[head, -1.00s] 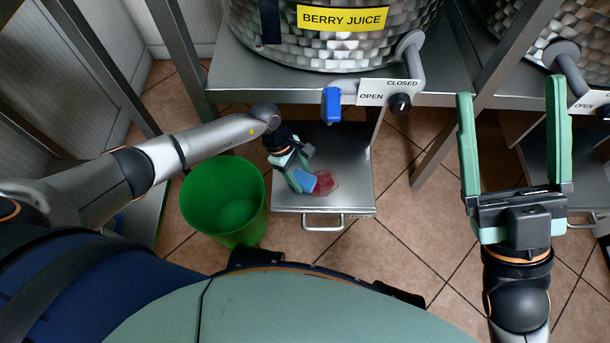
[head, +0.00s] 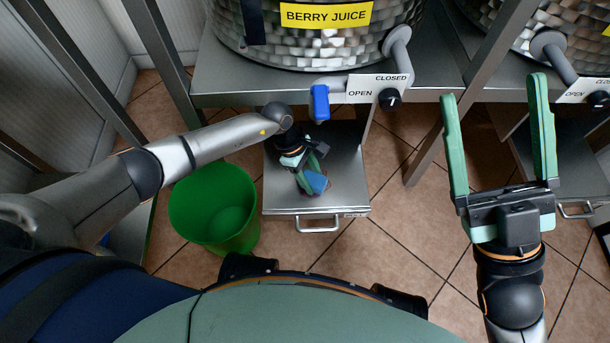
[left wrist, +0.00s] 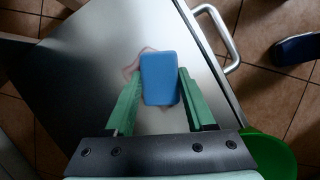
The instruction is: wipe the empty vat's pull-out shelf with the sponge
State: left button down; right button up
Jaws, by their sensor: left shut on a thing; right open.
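The pull-out shelf (head: 345,180) is a grey metal plate with a front handle, pulled out under the vat labelled BERRY JUICE (head: 370,45). My left gripper (head: 312,180) is over the middle of the shelf, shut on the blue sponge (head: 317,181). In the left wrist view the sponge (left wrist: 160,78) sits between the two green fingers. A reddish stain (left wrist: 132,65) shows beside and partly under the sponge; the rest of it is hidden. I cannot tell whether the sponge touches the plate. My right gripper (head: 495,115) is open and empty, right of the shelf.
A green bin (head: 215,210) stands on the tiles just left of the shelf. A blue tap lever (head: 320,103) and an OPEN/CLOSED plate hang above the shelf. A second vat (head: 580,30) with its own shelf (head: 560,160) is at right. Metal posts stand between.

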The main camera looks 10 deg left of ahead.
aim_at(326, 180)
pick_arm(q)
jog(key=shift+w+d, duration=0.25)
jog(key=shift+d, duration=0.55)
jog(key=shift+w+d, duration=0.2)
jog(key=shift+d, duration=0.6)
jog(key=shift+w+d, duration=0.25)
jog(key=shift+d, duration=0.95)
jog(key=shift+s+a+p, duration=0.2)
jog(key=shift+a+p, duration=0.25)
jog(key=shift+a, duration=0.05)
jog(key=shift+s+a+r, duration=0.15)
jog(key=shift+s+a, duration=0.05)
jog(key=shift+a, duration=0.5)
jog(key=shift+s+a+p, duration=0.2)
jog(key=shift+a+p, duration=0.1)
jog(key=shift+a, duration=0.7)
jog(key=shift+s+a+p, duration=0.2)
jog(key=shift+a+p, duration=0.1)
jog(key=shift+a, duration=0.7)
jog(key=shift+s+a+f, duration=0.15)
jog(key=shift+s+a, duration=0.05)
jog(key=shift+a, duration=0.5)
jog(key=shift+s+a+f, duration=0.1)
jog(key=shift+s+a, duration=0.1)
jog(key=shift+a, duration=0.5)
jog(key=shift+s+a+f, duration=0.15)
jog(key=shift+s+a, duration=0.05)
jog(key=shift+a, duration=0.5)
